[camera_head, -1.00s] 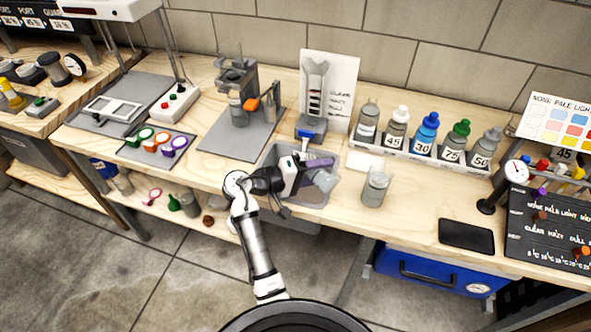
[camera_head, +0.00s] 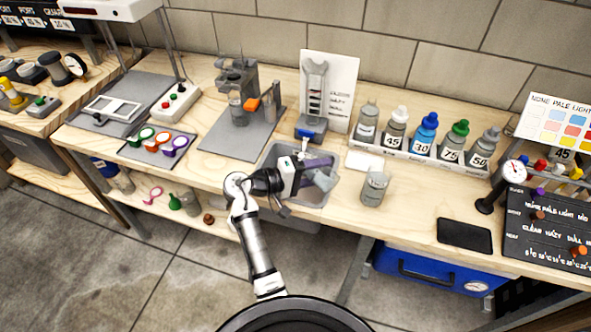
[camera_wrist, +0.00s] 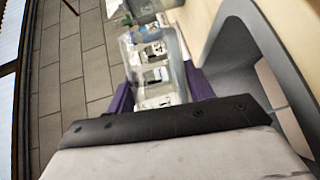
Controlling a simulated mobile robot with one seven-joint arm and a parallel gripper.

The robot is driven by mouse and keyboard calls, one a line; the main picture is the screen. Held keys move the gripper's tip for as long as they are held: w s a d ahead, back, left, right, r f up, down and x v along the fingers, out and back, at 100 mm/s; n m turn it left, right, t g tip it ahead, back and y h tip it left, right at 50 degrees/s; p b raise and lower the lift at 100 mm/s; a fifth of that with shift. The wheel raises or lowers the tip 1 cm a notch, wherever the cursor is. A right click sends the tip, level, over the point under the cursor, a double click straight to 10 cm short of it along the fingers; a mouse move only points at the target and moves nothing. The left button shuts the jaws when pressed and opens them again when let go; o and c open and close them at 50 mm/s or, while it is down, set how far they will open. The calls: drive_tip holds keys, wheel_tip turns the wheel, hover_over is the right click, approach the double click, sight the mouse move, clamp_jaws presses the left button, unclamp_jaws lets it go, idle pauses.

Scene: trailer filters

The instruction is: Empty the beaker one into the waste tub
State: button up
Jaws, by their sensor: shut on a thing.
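My gripper (camera_head: 318,170) has purple fingers and is shut on a clear beaker (camera_head: 326,180), above the grey waste tub (camera_head: 312,198) set into the bench front. The beaker looks tilted, with its mouth toward the lower right. In the wrist view the clear beaker (camera_wrist: 153,72) lies between the purple fingers (camera_wrist: 160,92), and the tub's grey rim (camera_wrist: 228,32) is to the right. I cannot tell whether liquid is in the beaker. The arm and gripper hide part of the tub.
A capped clear jar (camera_head: 375,187) stands just right of the tub. A rack of numbered bottles (camera_head: 410,155) is behind it. A blue-based device (camera_head: 311,130) stands behind the tub. A black pad (camera_head: 465,236) lies right, with bare wood between.

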sight(307, 156)
drive_tip(key=shift+n+p, duration=0.3)
drive_tip(key=shift+p, duration=0.05)
idle(0.4)
drive_tip(key=shift+w+a+r+n+h+p, duration=0.25)
drive_tip(key=shift+r+n+h+p, duration=0.25)
drive_tip(key=shift+n+p, duration=0.3)
idle(0.6)
drive_tip(key=shift+w+a+r+n+h, duration=0.2)
drive_tip(key=shift+r+n+h, duration=0.2)
drive_tip(key=shift+n, duration=0.3)
idle(0.6)
drive_tip(key=shift+w+a+f+n+t+h, duration=0.3)
drive_tip(key=shift+f+n, duration=0.1)
drive_tip(key=shift+n, duration=0.4)
idle(0.7)
drive_tip(key=shift+w+a+r+n+t+h, duration=0.25)
drive_tip(key=shift+w+a+r+n+t, duration=0.1)
drive_tip(key=shift+n, duration=0.55)
drive_tip(key=shift+w+a+r+n+t+h, duration=0.25)
drive_tip(key=shift+w+n+t, duration=0.1)
drive_tip(key=shift+n, duration=0.55)
idle(1.3)
